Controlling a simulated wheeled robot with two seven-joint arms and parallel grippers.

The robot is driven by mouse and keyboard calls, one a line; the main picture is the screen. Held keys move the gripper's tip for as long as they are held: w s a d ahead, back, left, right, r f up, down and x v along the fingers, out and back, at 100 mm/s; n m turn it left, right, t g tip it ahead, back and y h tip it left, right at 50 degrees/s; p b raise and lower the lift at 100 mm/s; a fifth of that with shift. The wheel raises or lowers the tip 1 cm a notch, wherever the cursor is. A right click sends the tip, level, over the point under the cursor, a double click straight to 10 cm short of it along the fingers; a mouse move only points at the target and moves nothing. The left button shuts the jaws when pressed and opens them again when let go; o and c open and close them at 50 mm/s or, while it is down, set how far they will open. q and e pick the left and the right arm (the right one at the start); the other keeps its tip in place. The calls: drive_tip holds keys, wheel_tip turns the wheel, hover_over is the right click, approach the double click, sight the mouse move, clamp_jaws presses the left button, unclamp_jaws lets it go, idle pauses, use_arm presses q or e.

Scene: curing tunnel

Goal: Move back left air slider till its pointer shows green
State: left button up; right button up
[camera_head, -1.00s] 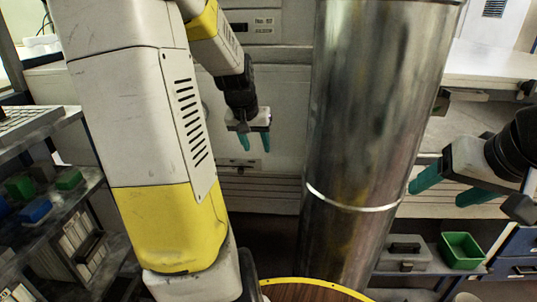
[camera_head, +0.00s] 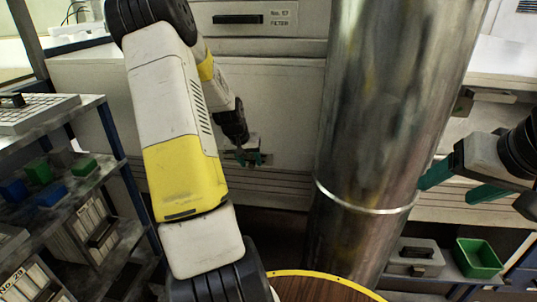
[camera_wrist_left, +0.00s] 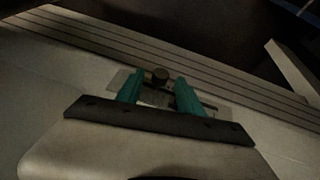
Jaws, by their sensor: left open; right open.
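A slider with a dark round knob (camera_wrist_left: 160,75) on a pale metal plate (camera_wrist_left: 119,78) is set in the panel just above the ribbed strip. In the left wrist view the knob shows between the two teal fingers of my left gripper (camera_wrist_left: 159,84). The fingers are open, one on each side of it; I cannot tell whether either touches. In the head view my left gripper (camera_head: 250,160) is at the low slot in the pale cabinet front and mostly covers it. No pointer or green mark can be made out. My right gripper (camera_head: 446,191) is open and empty at the right.
A large metal duct (camera_head: 385,110) stands between my two grippers. A shelf rack (camera_head: 75,120) with small blue and green blocks is at the left. A green bin (camera_head: 478,258) and a grey box (camera_head: 415,255) sit low at the right. A labelled filter drawer (camera_head: 280,19) is above.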

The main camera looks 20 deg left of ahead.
use_arm(q)
drive_tip(key=shift+w+f, duration=0.1)
drive_tip(key=shift+f, duration=0.05)
clamp_jaws()
idle(1.4)
